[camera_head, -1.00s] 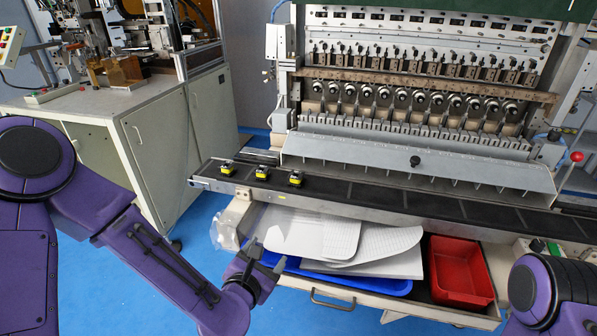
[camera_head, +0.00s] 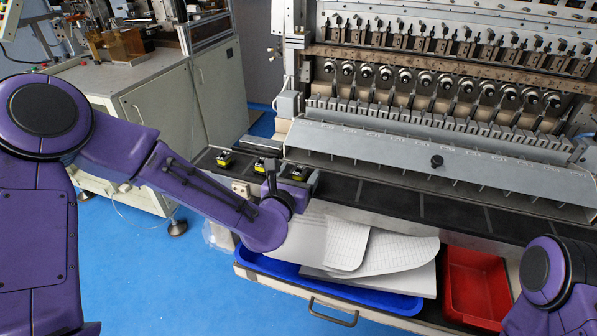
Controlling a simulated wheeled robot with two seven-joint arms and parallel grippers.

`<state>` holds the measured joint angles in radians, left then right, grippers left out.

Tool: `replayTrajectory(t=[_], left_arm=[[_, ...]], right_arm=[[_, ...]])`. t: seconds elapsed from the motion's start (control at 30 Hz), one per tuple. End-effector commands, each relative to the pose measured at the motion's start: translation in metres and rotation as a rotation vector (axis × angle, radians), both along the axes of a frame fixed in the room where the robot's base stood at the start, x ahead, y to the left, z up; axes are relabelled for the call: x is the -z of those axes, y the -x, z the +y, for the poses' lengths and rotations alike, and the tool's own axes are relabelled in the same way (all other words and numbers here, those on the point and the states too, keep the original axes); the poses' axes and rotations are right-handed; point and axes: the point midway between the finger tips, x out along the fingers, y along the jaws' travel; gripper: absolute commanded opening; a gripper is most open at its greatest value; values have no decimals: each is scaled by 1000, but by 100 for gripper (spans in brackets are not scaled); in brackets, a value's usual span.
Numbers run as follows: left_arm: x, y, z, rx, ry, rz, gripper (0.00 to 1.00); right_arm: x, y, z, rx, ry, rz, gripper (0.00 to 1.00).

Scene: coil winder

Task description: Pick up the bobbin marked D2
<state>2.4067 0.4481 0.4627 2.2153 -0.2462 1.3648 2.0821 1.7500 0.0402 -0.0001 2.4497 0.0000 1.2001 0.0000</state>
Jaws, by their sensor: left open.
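My right gripper is out of view.
The belt (camera_head: 400,206) runs clear to the right, below the winder's sloped metal guard (camera_head: 400,160). In front are paper sheets (camera_head: 390,262), a blue tray (camera_head: 370,297) and a red bin (camera_head: 475,285). A workbench cabinet (camera_head: 160,120) stands at the left.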

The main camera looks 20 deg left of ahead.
Motion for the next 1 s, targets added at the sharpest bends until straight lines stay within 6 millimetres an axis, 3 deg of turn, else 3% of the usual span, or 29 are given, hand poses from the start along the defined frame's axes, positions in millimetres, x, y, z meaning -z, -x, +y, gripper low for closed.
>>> replayTrajectory(t=[0.13, 0.37, 0.53, 0.57, 0.83, 1.0], left_arm=[[2, -20, 1, -3, -1, 1, 73], [4, -22, 1, -2, -1, 1, 73], [4, -22, 1, -3, -1, 1, 21], [4, -22, 1, -3, -1, 1, 15], [2, -22, 1, -4, -1, 1, 15], [-27, -22, -1, 0, 1, 0, 15]], right_arm=[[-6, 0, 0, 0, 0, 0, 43], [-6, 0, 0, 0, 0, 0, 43], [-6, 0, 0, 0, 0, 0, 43], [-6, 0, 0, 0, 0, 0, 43], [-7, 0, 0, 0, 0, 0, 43], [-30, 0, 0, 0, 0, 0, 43]])
